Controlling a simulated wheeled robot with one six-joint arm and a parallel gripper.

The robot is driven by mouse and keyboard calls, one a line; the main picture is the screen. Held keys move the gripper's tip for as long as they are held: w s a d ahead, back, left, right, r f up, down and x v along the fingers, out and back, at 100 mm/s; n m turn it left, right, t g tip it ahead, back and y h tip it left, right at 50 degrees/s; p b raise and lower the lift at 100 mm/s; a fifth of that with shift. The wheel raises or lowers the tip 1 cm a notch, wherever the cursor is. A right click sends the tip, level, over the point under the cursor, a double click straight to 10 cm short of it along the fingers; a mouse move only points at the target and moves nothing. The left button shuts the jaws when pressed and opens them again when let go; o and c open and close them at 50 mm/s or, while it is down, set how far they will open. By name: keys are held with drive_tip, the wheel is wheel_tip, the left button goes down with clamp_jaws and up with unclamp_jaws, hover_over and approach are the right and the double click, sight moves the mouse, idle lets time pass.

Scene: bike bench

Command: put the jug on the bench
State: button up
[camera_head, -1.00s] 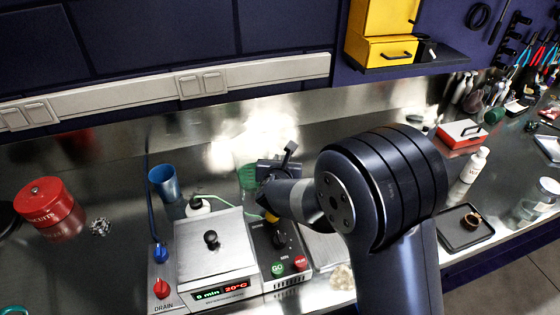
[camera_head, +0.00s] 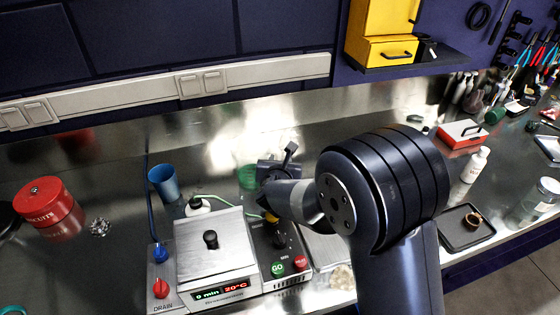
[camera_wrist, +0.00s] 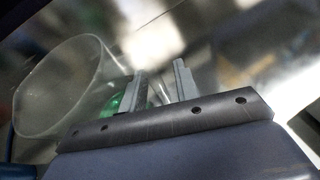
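A clear, see-through vessel that looks like the jug (camera_wrist: 55,90) shows at the left of the wrist view, tilted in the picture, with its wide rim facing up. My gripper (camera_wrist: 160,88) has its two fingers apart with a gap between them, just right of the vessel. Something green (camera_wrist: 128,102) shows by the left finger. In the head view my gripper (camera_head: 268,172) is over the bench (camera_head: 110,160), behind the control box, and my wrist hides part of it. A green thing (camera_head: 247,177) shows just left of it. I cannot make out the clear vessel there.
A steel cleaner (camera_head: 215,250) with a lidded top and a control box (camera_head: 282,255) stand at the front. Right are a black tray (camera_head: 462,240) and a red-and-white box (camera_head: 462,133).

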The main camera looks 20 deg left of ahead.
drive_tip(key=shift+r+p, duration=0.25)
drive_tip(key=shift+p, duration=0.05)
drive_tip(key=b+v, duration=0.2)
drive_tip(key=v, duration=1)
drive_tip(key=shift+f, duration=0.15)
